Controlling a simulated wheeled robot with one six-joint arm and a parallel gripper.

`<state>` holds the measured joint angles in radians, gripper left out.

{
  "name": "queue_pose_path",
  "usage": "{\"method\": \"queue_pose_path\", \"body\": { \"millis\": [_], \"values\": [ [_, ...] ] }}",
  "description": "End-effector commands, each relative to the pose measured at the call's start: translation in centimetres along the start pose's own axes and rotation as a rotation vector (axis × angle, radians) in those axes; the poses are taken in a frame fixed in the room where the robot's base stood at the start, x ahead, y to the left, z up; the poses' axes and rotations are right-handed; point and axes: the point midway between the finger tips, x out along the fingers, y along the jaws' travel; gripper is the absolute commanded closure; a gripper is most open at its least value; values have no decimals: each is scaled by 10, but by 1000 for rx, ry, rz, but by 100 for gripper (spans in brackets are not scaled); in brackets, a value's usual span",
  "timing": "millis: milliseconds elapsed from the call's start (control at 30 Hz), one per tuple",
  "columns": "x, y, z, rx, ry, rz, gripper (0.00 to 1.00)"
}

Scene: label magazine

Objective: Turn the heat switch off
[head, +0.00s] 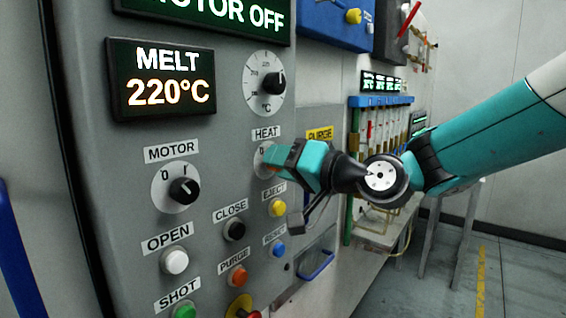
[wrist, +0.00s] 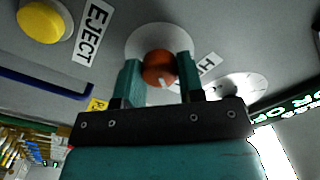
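The heat switch is an orange-red knob (wrist: 159,68) on a round white dial, under the HEAT label, in the wrist view. In the head view only the left part of its dial (head: 261,160) shows, with a "0" mark; my gripper hides the rest. My gripper (head: 275,160) is at the switch, its fingers pointing into the panel. In the wrist view my gripper (wrist: 160,72) has one finger on each side of the knob, closed against it. A small pale mark shows on the knob's lower edge; which setting it points to I cannot tell.
The motor switch (head: 184,190) is to the left and the temperature knob (head: 273,83) above. The yellow eject button (head: 278,208), blue reset button (head: 279,249) and black close button (head: 234,229) are below. The display (head: 163,80) reads MELT 220°C.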

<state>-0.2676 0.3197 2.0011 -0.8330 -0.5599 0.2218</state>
Motion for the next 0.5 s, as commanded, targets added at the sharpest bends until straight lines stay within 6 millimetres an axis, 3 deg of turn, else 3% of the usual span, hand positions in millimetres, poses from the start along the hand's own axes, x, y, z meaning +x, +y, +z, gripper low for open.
{"method": "queue_pose_path", "body": {
  "millis": [500],
  "values": [
    [0,3,3,-103,-1,1,88]
  ]
}}
